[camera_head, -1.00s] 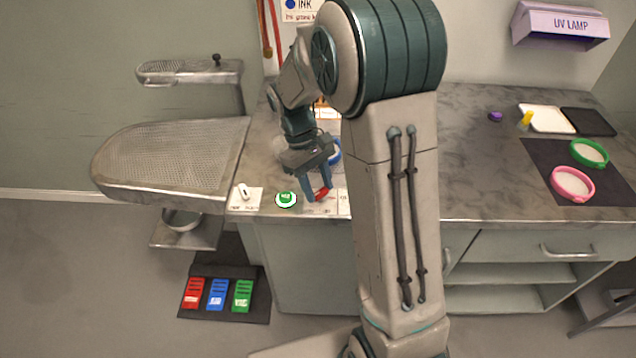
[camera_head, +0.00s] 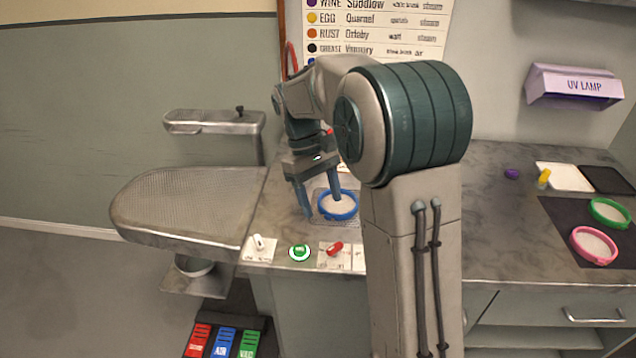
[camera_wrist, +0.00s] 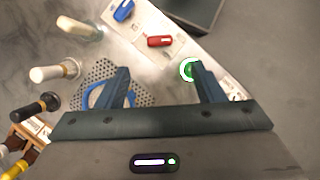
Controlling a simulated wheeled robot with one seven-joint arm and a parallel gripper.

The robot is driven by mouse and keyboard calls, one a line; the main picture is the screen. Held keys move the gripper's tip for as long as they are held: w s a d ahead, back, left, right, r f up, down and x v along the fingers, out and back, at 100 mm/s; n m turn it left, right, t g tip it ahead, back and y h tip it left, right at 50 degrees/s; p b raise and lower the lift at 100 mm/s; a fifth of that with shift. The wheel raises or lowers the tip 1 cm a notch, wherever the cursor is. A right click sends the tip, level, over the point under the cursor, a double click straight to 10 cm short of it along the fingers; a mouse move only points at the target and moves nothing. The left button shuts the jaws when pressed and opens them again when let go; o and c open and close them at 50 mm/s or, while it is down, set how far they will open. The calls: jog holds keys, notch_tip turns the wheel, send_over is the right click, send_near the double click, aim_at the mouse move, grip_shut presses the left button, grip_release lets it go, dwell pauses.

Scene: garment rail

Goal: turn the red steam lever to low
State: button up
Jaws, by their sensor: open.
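The red steam lever (camera_head: 334,248) sits on a pale label plate at the counter's front edge, its handle slanting up to the right in the head view. The plate's marks are too small to read, so I cannot tell its setting. In the wrist view the red lever (camera_wrist: 160,41) lies ahead of the fingers, roughly between their lines. My gripper (camera_head: 321,203) is open and empty, above the counter behind the lever and apart from it. Its fingers also show in the wrist view (camera_wrist: 160,72).
A green button (camera_head: 299,252) and a white lever (camera_head: 258,242) are left of the red lever. A blue lever (camera_wrist: 123,10) is beside it in the wrist view. A blue-rimmed dish (camera_head: 338,215) is by my fingers, and several handled tools stand at the wrist view's left.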

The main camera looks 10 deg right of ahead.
jog(key=v, duration=0.3)
jog(key=shift+r, duration=0.1)
dwell(0.3)
jog(key=s+d+f+m+t+y, duration=0.1)
jog(key=s+m+t, duration=0.1)
jog(key=s, duration=0.8)
jog(key=s+d+f+m+t+y, duration=0.1)
jog(key=s+m+t, duration=0.2)
jog(key=s, duration=0.6)
jog(key=shift+s+d+m+t, duration=0.3)
jog(key=shift+s+t, duration=0.1)
jog(key=shift+t, duration=0.5)
